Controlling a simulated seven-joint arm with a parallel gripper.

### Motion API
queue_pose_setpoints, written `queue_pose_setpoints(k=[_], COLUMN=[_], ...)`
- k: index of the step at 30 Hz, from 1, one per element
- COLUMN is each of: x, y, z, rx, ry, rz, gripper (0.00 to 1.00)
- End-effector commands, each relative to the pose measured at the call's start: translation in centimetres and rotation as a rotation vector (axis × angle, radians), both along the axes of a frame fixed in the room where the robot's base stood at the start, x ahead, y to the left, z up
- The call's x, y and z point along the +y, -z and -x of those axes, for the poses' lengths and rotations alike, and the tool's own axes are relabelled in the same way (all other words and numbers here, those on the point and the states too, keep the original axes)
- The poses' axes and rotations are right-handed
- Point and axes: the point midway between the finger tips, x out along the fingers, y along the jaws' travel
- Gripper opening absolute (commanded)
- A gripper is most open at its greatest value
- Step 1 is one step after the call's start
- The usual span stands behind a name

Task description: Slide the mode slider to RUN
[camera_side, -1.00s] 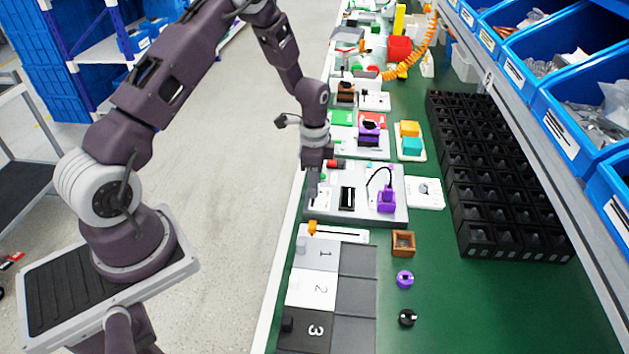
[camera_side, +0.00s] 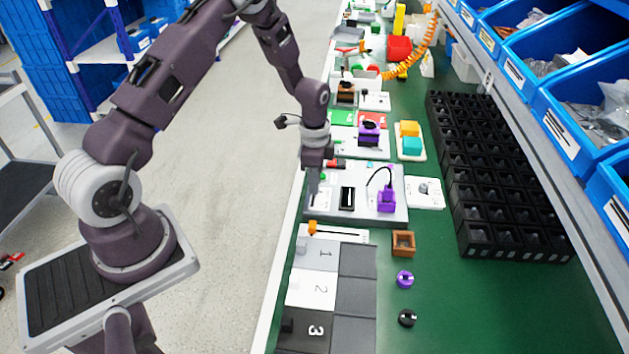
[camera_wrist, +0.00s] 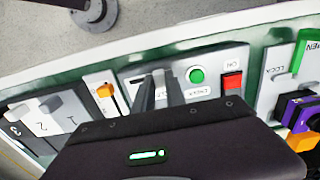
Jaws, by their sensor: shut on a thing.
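A grey panel (camera_side: 365,216) lies on the green bench, with a white labelled plate (camera_wrist: 204,90) at its near left corner. My gripper (camera_wrist: 161,82) points down over this plate. Its two fingers are closed around a small light grey knob (camera_wrist: 159,77), which appears to be the mode slider's handle. The fingers hide most of the knob and its track, so its exact position is not visible. In the side view my gripper (camera_side: 312,188) is at the panel's left edge. The lettering on the plate is too small to read surely.
The panel also carries a green button (camera_wrist: 197,75), a red switch (camera_wrist: 232,81), a black slotted part (camera_side: 347,198) and a purple plug (camera_side: 387,201) with a cable. A separate white slider plate with an orange knob (camera_side: 312,227) lies nearer. Black bins (camera_side: 490,180) stand right.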

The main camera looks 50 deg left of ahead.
Motion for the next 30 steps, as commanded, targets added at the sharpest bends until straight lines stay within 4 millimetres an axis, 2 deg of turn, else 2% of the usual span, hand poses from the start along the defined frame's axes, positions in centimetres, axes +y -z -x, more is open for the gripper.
queue_pose_setpoints(k=[25, 30], x=[0.1, -1.6], y=[-0.1, -0.1], z=[-0.1, 1.5], rx=[-0.003, 0.001], ry=[-0.001, 0.002], rz=[-0.001, -0.001], gripper=[0.0, 0.0])
